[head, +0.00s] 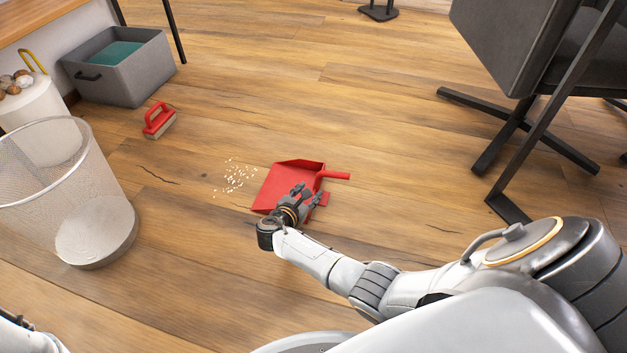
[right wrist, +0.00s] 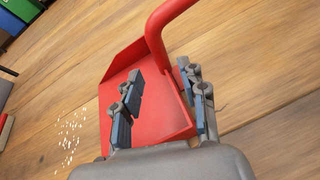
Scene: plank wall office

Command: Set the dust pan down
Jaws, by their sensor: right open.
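The red dust pan (head: 276,182) lies on the wooden floor, its handle (head: 334,175) pointing right. It also shows in the right wrist view (right wrist: 158,120), where the handle (right wrist: 155,40) rises past the fingers. My right gripper (head: 308,192) is over the pan, just short of the handle. In the right wrist view its fingers (right wrist: 165,100) are spread apart with nothing gripped between them. Whether a finger touches the pan I cannot tell. A bit of my left arm shows at the lower left corner of the head view, its gripper out of sight.
White crumbs (head: 237,177) lie left of the pan. A red brush (head: 159,121) stands farther left. A wire mesh bin (head: 112,215), a grey fabric box (head: 130,82) and a white container (head: 35,108) stand at left. Dark chair legs (head: 510,135) stand at right. The floor beyond the pan is clear.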

